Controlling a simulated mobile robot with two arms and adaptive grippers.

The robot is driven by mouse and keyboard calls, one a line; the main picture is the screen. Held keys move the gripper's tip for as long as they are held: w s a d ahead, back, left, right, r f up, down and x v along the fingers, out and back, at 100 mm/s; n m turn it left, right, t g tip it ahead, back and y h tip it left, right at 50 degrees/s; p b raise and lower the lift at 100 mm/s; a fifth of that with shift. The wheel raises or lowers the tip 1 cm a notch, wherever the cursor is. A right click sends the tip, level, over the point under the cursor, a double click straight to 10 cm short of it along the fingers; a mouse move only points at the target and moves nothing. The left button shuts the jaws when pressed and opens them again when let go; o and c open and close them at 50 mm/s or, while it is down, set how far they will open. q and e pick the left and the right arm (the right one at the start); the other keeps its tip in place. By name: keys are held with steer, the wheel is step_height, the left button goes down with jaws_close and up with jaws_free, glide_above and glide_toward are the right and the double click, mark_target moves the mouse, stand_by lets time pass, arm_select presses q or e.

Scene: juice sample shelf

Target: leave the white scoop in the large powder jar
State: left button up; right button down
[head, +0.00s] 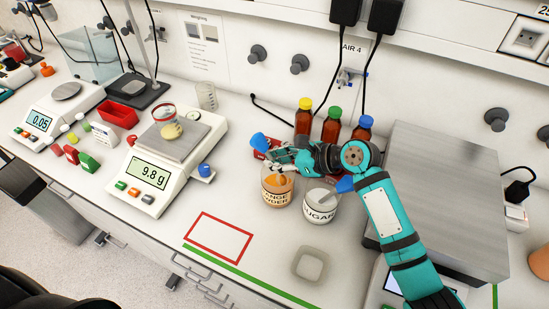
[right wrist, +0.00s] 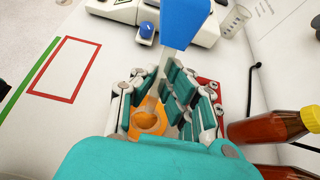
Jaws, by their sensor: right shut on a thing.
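The jar labelled as orange powder (head: 277,195) stands open on the bench, and its orange powder (right wrist: 149,119) shows between my fingers in the right wrist view. My right gripper (head: 283,162) is over its mouth, shut on a scoop with a blue handle end (head: 259,141). In the right wrist view the blue end (right wrist: 185,20) sticks up beyond the fingers, and a pale shaft (right wrist: 161,68) runs down between them towards the powder. My left gripper is not in view.
A sugar jar (head: 320,208) with another blue-handled scoop (head: 345,185) stands close on the right. Several brown bottles (head: 331,126) stand behind. A red outlined area (head: 219,215) is empty.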

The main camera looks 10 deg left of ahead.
steer(key=shift+f+b, duration=0.4)
steer(key=shift+f, duration=1.5)
steer(key=c, duration=1.4)
jaws_free()
steer(key=shift+s, duration=0.1)
steer(key=shift+d, duration=0.1)
steer(key=v, duration=1.1)
steer(key=shift+d+r, duration=0.25)
steer(key=shift+d, duration=0.05)
steer(key=shift+s, duration=0.15)
